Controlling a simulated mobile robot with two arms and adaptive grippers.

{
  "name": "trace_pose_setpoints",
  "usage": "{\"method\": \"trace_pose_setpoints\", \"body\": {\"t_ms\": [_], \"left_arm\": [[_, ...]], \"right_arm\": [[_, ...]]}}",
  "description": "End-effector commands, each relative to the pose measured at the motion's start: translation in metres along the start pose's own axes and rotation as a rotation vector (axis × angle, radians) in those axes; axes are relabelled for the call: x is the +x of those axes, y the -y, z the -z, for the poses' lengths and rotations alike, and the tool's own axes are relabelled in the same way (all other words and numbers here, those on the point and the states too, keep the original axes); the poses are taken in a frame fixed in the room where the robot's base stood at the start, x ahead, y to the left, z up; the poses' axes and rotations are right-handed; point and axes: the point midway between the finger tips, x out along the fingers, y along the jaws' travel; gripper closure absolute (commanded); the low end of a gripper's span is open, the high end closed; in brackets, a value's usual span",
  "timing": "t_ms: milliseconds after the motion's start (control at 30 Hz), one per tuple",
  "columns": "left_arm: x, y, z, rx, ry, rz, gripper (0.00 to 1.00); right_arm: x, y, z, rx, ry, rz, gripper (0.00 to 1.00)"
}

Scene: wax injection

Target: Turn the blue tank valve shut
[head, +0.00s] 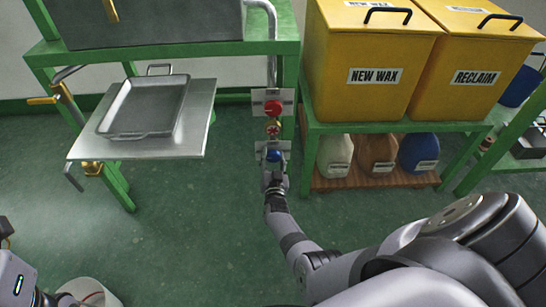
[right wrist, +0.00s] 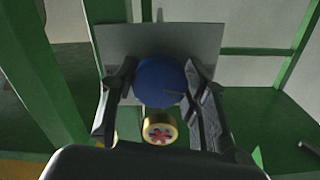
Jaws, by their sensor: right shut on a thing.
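The blue tank valve (head: 272,155) is a round blue knob on a pale plate, lowest in a column on the green frame's post. My right gripper (head: 272,170) reaches it from below in the head view. In the right wrist view the blue knob (right wrist: 161,82) sits between the two fingers of my right gripper (right wrist: 160,95), which are shut on it. The gripper partly hides the knob in the head view. My left arm (head: 15,275) shows only at the lower left edge; its fingers cannot be made out.
A red knob (head: 273,107) and a small red-and-gold fitting (head: 273,129) sit above the blue valve. A metal tray (head: 112,134) rests on a shelf at left. Yellow NEW WAX (head: 355,100) and RECLAIM (head: 455,100) bins stand at right above several jugs. Green floor is open in front.

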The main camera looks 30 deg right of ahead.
Motion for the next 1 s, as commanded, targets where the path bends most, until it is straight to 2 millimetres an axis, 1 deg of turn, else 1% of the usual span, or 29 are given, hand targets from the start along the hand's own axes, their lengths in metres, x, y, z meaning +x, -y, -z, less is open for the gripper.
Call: {"method": "trace_pose_setpoints", "body": {"t_ms": [200,400,600,1000], "left_arm": [[-0.0015,0.0001,-0.0012,-0.001,0.010,0.002,0.60],[-0.0011,0.0001,-0.0009,-0.001,0.009,0.002,0.60],[-0.0013,0.0001,-0.0009,-0.001,0.010,0.002,0.60],[-0.0017,0.0001,-0.0009,-0.001,0.011,0.002,0.60]], "right_arm": [[-0.0010,0.0003,-0.0016,-0.139,0.005,0.001,0.86],[-0.0012,0.0003,-0.0020,-0.219,0.005,0.002,0.86],[-0.0013,0.0001,-0.0022,-0.253,0.005,0.002,0.86],[-0.0013,-0.0001,-0.0023,-0.259,0.005,0.002,0.86]]}}
